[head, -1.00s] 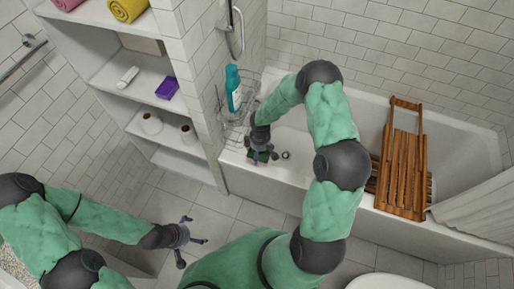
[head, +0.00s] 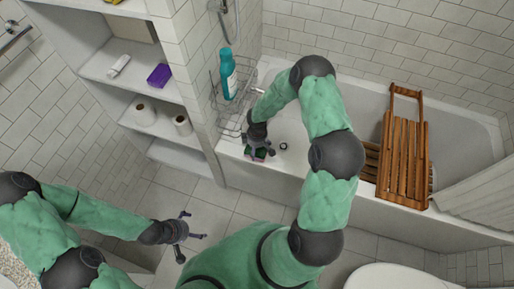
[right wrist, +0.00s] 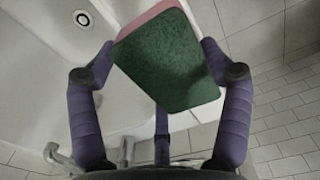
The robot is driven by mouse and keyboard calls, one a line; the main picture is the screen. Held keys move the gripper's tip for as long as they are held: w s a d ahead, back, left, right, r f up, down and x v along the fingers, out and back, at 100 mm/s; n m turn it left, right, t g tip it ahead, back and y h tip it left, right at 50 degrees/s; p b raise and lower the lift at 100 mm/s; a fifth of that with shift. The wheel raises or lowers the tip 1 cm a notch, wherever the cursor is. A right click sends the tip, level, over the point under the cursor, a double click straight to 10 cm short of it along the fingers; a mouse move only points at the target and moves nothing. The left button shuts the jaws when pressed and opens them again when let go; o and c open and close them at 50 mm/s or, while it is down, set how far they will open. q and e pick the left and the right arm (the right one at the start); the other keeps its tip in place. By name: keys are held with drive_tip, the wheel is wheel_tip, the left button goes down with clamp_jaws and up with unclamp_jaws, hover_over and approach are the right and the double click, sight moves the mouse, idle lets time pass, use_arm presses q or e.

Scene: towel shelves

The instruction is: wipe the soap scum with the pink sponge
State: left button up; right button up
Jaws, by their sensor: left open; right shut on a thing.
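The pink sponge (right wrist: 151,16) has a dark green scouring side (right wrist: 167,62), which faces my camera in the right wrist view. My right gripper (right wrist: 163,70) is shut on the sponge, one finger on each side of it. In the head view my right gripper (head: 258,148) is over the near left end of the white bathtub (head: 228,162), by the drain, and a bit of the sponge (head: 260,154) shows under it. My left gripper (head: 184,229) is open and empty above the floor tiles. I cannot make out any soap scum.
A wooden rack (head: 405,155) lies across the tub. A wire caddy (head: 216,97) with a teal bottle (head: 227,75) is beside my right forearm. Shelves (head: 105,70) at the left hold a purple box (head: 159,75) and paper rolls. The tub drain (right wrist: 82,18) is left of the sponge.

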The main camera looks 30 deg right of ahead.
sight(251, 148)
drive_tip(key=shift+f+b, duration=0.95)
drive_tip(key=shift+f, duration=0.05)
idle(0.6)
drive_tip(key=shift+w+a+r, duration=0.1)
drive_tip(key=shift+w+a, duration=1.05)
drive_tip(key=shift+w, duration=0.2)
drive_tip(key=shift+w+a+r, duration=0.1)
drive_tip(key=shift+w+r, duration=0.05)
drive_tip(key=shift+w, duration=0.05)
drive_tip(key=shift+s+d+b, duration=0.3)
drive_tip(key=shift+s+d, duration=0.1)
drive_tip(key=shift+d, duration=0.1)
drive_tip(key=shift+s+d, duration=0.75)
drive_tip(key=shift+s, duration=0.35)
